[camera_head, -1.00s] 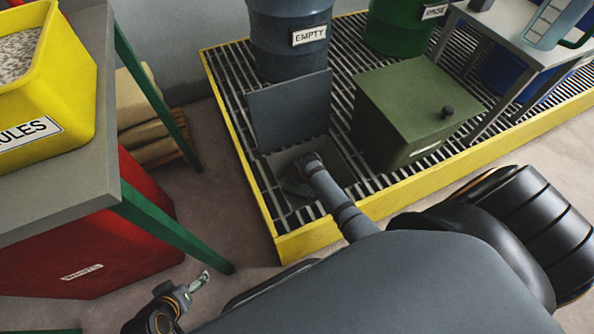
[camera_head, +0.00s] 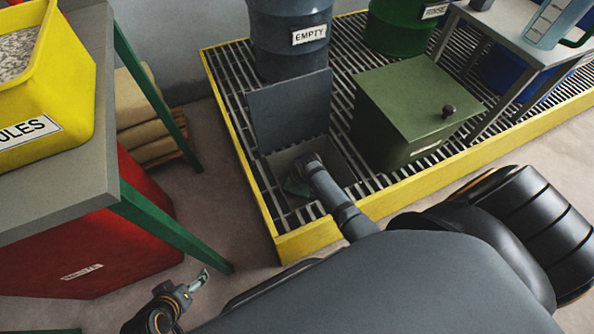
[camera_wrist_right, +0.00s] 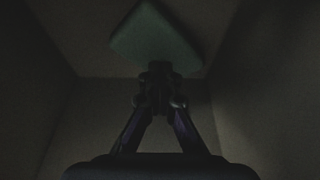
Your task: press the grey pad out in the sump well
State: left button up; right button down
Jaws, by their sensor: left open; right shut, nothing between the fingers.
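The sump well (camera_head: 283,161) is a square opening in the grating, with its dark lid standing open behind it. The pad (camera_head: 295,187) looks grey-green and lies down in the well, partly hidden by my right arm. In the right wrist view the pad (camera_wrist_right: 153,38) lies tilted on the dim floor of the well. My right gripper (camera_wrist_right: 160,68) is shut and empty, pointing down in the well with its tips at the pad's near edge; I cannot tell whether they touch. My left gripper (camera_head: 200,281) is open and empty above the floor at lower left, away from the well.
A green box (camera_head: 418,105) with a black knob stands right of the well. A drum marked EMPTY (camera_head: 287,50) stands behind the lid. A yellow rim (camera_head: 350,219) edges the grating. A grey table (camera_head: 85,150) with a yellow bin (camera_head: 75,90) stands at left.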

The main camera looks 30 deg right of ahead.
jog(key=shift+f+b, duration=0.3)
jog(key=shift+f, duration=0.35)
jog(key=shift+s, duration=0.1)
dwell(0.7)
